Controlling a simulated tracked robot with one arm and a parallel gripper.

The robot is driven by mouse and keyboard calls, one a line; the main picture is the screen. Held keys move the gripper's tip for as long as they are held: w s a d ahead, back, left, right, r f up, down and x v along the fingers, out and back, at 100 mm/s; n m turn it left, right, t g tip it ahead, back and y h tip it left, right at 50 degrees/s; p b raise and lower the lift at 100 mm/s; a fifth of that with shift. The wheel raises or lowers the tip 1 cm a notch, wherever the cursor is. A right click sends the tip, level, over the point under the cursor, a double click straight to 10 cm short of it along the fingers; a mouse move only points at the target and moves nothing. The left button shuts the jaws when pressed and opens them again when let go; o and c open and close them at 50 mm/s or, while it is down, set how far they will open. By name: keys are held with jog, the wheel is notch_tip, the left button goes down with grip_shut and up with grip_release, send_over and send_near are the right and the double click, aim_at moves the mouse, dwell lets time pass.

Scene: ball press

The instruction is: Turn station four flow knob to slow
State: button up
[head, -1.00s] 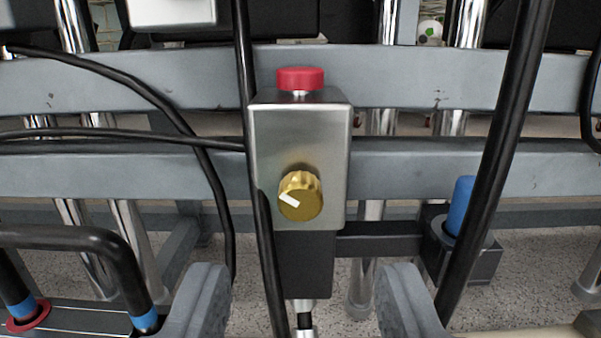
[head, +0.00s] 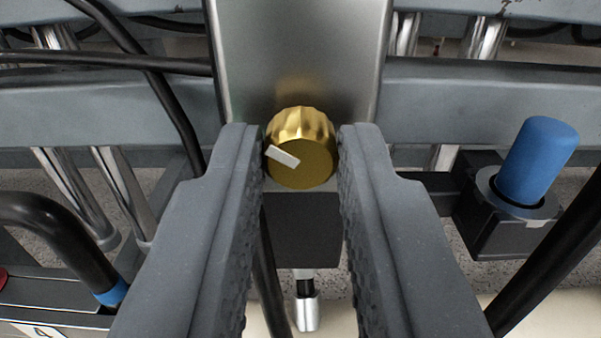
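The gold ribbed flow knob (head: 308,165) sits on the front of a silver metal box (head: 300,60) in the middle of the head view. Its white pointer mark points to the left and slightly up. My gripper (head: 301,150) has one grey finger on each side of the knob. The fingers are closed in to about the knob's width, with its sides against or very near both fingertips. The outer sides of the knob are partly hidden by the fingers. No slow marking is readable on the box.
A blue cylinder (head: 537,160) stands in a dark holder at the right. Black cables (head: 160,100) cross at the left, and another runs at the lower right. Grey rails (head: 480,100) lie behind the box. A plate marked 4 (head: 40,331) shows at the lower left.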

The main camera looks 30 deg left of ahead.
jog(key=shift+d, duration=0.15)
grip_shut()
jog(key=n+p, duration=0.1)
jog(key=n, duration=0.2)
jog(key=shift+r, duration=0.1)
jog(key=n+p, duration=0.1)
jog(key=n, duration=0.3)
jog(key=n+b, duration=0.1)
jog(key=n, duration=0.4)
jog(key=shift+n+b, duration=0.8)
jog(key=shift+n, duration=1)
jog(key=shift+a, duration=0.2)
